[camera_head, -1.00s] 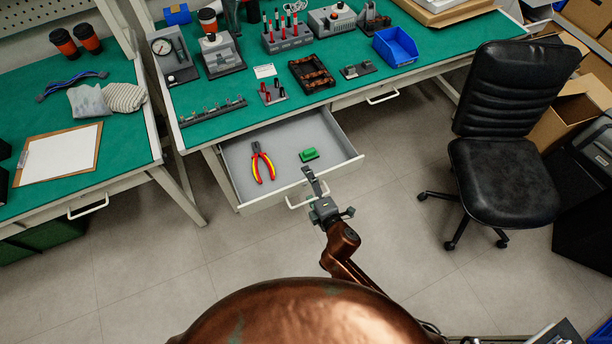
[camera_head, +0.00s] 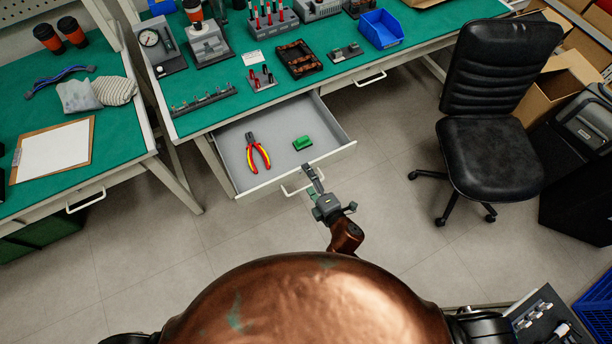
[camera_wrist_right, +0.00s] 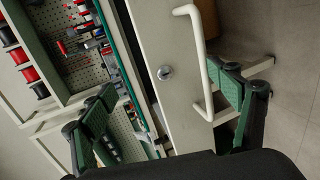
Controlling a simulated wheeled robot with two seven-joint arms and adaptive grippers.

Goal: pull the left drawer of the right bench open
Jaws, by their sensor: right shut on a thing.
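The left drawer (camera_head: 228,152) of the right bench (camera_head: 222,114) stands pulled out in the head view, its grey inside showing. Red-yellow pliers (camera_head: 258,152) and a green block (camera_head: 302,143) lie in it. My right gripper (camera_head: 314,180) is at the drawer front, shut on the white handle (camera_head: 289,191); the fingers partly hide the handle's right end. In the right wrist view the handle (camera_wrist_right: 204,65) runs between the green fingers of the gripper (camera_wrist_right: 165,112), close to the right finger, beside a round lock on the drawer front. My left gripper is out of view.
A black chair (camera_head: 490,150) stands right of the drawer. A second closed drawer handle (camera_head: 370,79) is under the bench further right. The left bench (camera_head: 120,140) stands at the left. The floor before the drawer is clear apart from my arm.

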